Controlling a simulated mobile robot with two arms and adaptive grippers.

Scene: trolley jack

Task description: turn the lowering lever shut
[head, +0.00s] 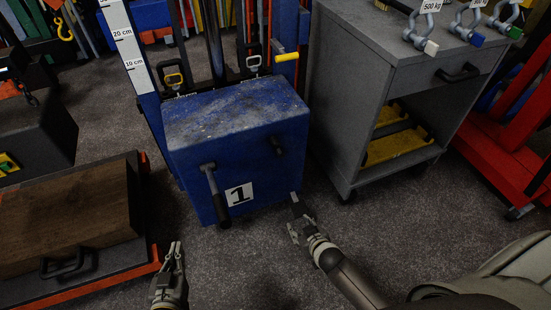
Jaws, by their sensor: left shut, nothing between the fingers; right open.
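A worn blue jack body (235,110) marked with a "1" stands in the middle of the head view. On its front, a lever with a black grip (220,205) hangs down at the left. I cannot tell for certain which is the lowering lever. My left gripper (175,248) is shut and empty, below and left of the jack, apart from it. Neither gripper touches a lever.
A grey cabinet (350,90) with shackles on top stands close on the jack's right. A wooden block (65,220) on a dark, orange-edged base lies at the left. A yellow handle (286,57) juts out behind the jack body. Carpet in front is clear.

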